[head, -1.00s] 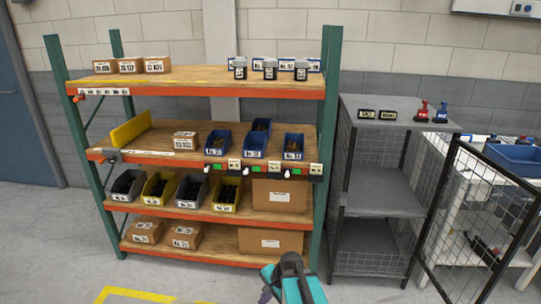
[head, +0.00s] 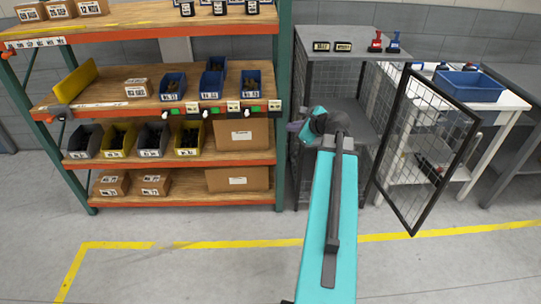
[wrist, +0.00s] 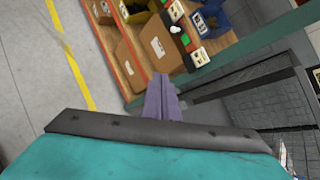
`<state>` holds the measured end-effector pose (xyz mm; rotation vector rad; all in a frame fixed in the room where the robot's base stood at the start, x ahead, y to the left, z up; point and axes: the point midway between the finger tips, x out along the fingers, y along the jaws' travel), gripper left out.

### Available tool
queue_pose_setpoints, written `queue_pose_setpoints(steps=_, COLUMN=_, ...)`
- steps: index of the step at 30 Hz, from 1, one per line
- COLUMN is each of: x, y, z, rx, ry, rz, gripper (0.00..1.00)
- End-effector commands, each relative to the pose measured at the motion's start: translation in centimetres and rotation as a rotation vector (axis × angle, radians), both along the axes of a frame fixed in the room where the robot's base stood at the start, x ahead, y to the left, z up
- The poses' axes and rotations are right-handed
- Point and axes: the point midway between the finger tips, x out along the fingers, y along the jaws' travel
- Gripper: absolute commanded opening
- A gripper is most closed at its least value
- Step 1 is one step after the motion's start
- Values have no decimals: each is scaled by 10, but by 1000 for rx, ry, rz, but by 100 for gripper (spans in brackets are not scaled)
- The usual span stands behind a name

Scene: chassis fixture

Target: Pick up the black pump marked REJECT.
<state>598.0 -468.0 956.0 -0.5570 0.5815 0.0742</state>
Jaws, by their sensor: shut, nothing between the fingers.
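I cannot make out a REJECT mark on any black pump. A dark item with a red part (head: 428,168) lies on the lower shelf of the white table, behind the mesh door, and is too small to identify. Two black labelled blocks (head: 332,46), a red item (head: 375,42) and a blue item (head: 393,43) stand on top of the grey mesh cabinet; their print is unreadable. My gripper (head: 294,127) is in front of the cabinet's left side, near the rack's right post. In the wrist view its purple fingers (wrist: 161,98) are shut and empty.
The open mesh door (head: 425,150) stands out from the cabinet (head: 340,77), right of my arm. The rack (head: 150,160) holds bins and cartons at left. A blue bin (head: 470,86) sits on the white table (head: 510,102). The floor in front is clear, with yellow lines (head: 200,245).

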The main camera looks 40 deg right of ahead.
Motion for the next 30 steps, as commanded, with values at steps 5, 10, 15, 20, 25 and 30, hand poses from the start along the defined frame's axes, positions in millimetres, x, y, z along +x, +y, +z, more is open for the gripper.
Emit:
queue_pose_setpoints(steps=5, x=-29, y=-52, z=80, rx=78, ry=-133, rz=-159, gripper=0)
queue_pose_setpoints(steps=10, x=-63, y=-92, z=153, rx=156, ry=-265, rz=-290, gripper=0)
queue_pose_setpoints(steps=15, x=-104, y=-126, z=226, rx=231, ry=-403, rz=-401, gripper=0)
queue_pose_setpoints(steps=20, x=-145, y=-149, z=293, rx=298, ry=-536, rz=-487, gripper=0)
queue_pose_setpoints(steps=25, x=-183, y=-162, z=348, rx=357, ry=-650, rz=-544, gripper=0)
queue_pose_setpoints(steps=30, x=-202, y=-167, z=375, rx=388, ry=-708, rz=-568, gripper=0)
